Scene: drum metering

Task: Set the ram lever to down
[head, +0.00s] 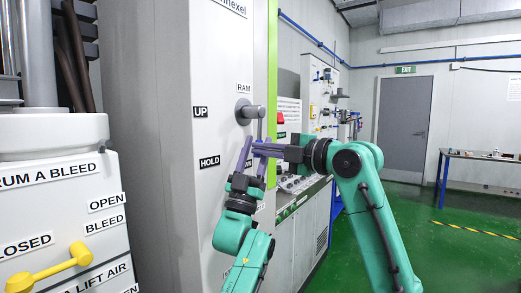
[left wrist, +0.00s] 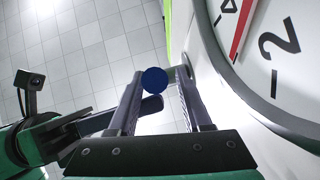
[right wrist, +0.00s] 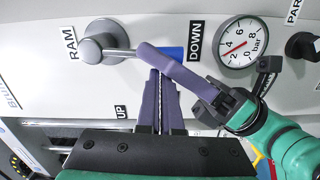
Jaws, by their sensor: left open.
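The ram lever has a grey hub (right wrist: 105,45) on the white panel and a rod ending in a blue grip (right wrist: 172,53). It points away from the RAM label, toward the DOWN label (right wrist: 195,40). In the left wrist view the round blue grip end (left wrist: 154,80) shows between the fingertips of my left gripper (left wrist: 160,76). That gripper is open around or just in front of the grip; contact cannot be told. My right gripper (right wrist: 161,72) is shut, its fingers together just below the grip, partly behind a left finger. No object shows between them.
UP (head: 200,111) and HOLD (head: 210,161) labels are on the panel. A pressure gauge (right wrist: 241,42) is beside DOWN. A yellow lever (head: 48,268) stands on the white drum unit at left. Green floor (head: 430,225) is open at right.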

